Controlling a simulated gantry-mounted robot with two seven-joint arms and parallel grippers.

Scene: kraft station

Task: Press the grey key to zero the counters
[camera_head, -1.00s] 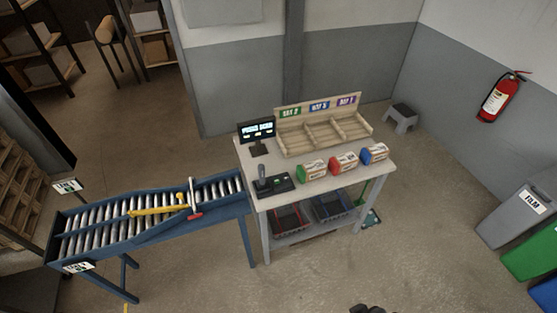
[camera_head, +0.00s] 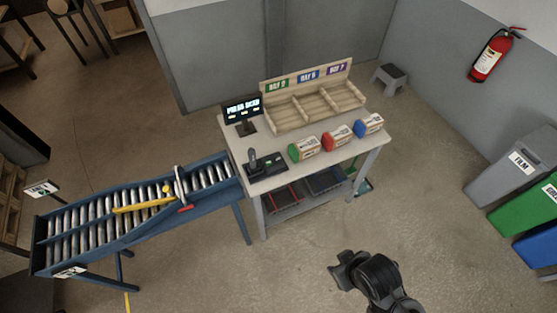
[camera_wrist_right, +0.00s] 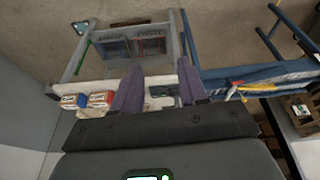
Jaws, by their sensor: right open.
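A black control box (camera_head: 267,163) with an upright handle and small lit keys sits at the front left of the workbench (camera_head: 255,183). The grey key is too small to make out. A dark screen (camera_head: 242,110) with white text stands behind the box. My right gripper (camera_head: 342,270) is low in the head view, on the floor side of the bench and well apart from it. In the right wrist view my right gripper (camera_wrist_right: 160,84) is open and empty, and part of the control box (camera_wrist_right: 162,91) shows between its fingers. My left gripper is not in view.
A wooden three-slot rack (camera_head: 315,105) stands at the bench's back. Green, red and blue packs (camera_head: 337,141) line its front edge. A roller conveyor (camera_head: 105,215) with yellow and red parts adjoins the left side. Bins (camera_head: 505,180) stand right. Floor before the bench is clear.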

